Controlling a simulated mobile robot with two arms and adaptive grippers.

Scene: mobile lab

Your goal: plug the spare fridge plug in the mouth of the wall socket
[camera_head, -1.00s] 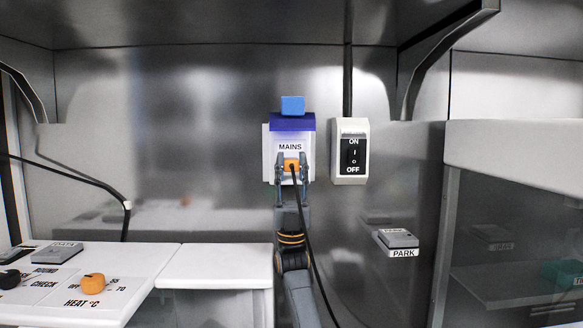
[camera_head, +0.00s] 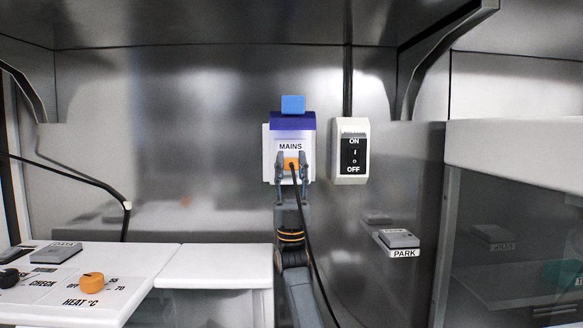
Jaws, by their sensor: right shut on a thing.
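The wall socket (camera_head: 267,142) is a white box labelled MAINS on the metal back wall, with a dark blue flap and a light blue block on top. The spare fridge plug (camera_head: 290,162) is orange, with a black cable hanging down from it. My right gripper (camera_head: 291,163) is shut on the plug, its fingers on either side. The plug is in front of the lower part of the socket, just below the MAINS label. The mouth is hidden behind the plug and fingers, so I cannot tell how deep the plug sits. My left gripper is not in view.
A switch (camera_head: 351,152) marked ON and OFF is right of the socket. A grey PARK holder (camera_head: 399,239) is lower right. A white bench with an orange heat knob (camera_head: 91,282) is at lower left. A glass-fronted cabinet (camera_head: 515,240) stands at right.

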